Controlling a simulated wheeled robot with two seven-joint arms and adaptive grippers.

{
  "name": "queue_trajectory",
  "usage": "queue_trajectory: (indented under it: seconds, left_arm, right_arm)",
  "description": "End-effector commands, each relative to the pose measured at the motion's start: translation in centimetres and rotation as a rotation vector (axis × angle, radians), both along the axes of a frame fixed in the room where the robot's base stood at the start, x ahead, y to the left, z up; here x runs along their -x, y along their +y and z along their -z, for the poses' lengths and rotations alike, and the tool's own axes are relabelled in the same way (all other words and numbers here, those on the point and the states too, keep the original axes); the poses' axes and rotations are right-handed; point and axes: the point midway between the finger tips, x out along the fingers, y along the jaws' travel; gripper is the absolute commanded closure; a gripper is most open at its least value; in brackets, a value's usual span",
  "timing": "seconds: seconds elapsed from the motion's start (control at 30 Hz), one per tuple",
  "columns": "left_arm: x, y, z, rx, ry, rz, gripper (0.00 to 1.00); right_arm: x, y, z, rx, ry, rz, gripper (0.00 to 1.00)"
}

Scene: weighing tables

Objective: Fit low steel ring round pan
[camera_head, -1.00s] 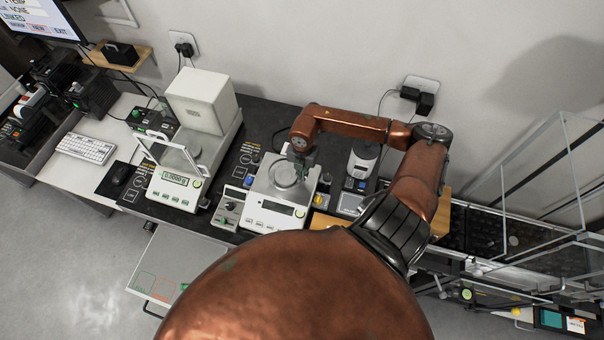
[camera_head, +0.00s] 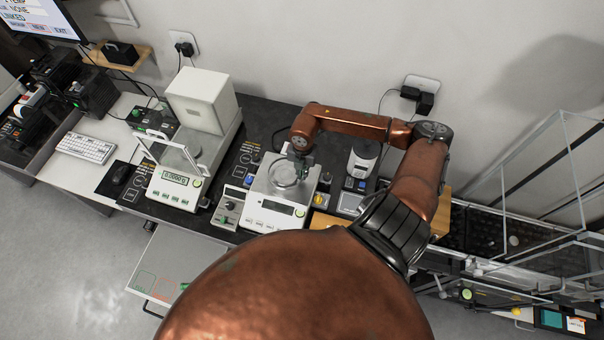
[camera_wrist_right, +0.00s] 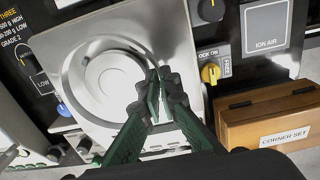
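The middle balance (camera_head: 262,200) has a round steel pan (camera_wrist_right: 107,80) on its square top plate. A low steel ring (camera_head: 287,178) shows as a thin shiny band around the pan area, and in the right wrist view its edge runs up to my fingers. My right gripper (camera_head: 301,160) is over the far right side of the pan. In the right wrist view its green-padded fingertips (camera_wrist_right: 160,88) are nearly together, with the ring's thin wall between them. Whether the ring rests on the plate or hangs just above it, I cannot tell. My left gripper is not in view.
A second balance (camera_head: 176,180) with a raised clear shield stands to the left. A small control box (camera_head: 229,206) sits against the middle balance. A wooden box labelled corner set (camera_wrist_right: 270,118) and a white-topped device (camera_head: 362,158) stand to the right.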

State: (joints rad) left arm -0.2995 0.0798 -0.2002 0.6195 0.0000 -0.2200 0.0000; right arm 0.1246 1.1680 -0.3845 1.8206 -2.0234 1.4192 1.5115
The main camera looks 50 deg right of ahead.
Motion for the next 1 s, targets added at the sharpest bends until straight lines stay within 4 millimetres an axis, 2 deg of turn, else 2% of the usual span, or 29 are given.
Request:
queue_trajectory:
  seconds: [0.27, 1.0]
  left_arm:
    - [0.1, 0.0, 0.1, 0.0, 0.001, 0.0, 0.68]
    - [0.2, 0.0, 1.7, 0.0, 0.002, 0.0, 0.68]
  right_arm:
    - [0.0, 0.0, 0.2, 0.0, 0.0, 0.0, 1.0]
    - [0.0, 0.0, 2.3, 0.0, 0.0, -0.001, 1.0]
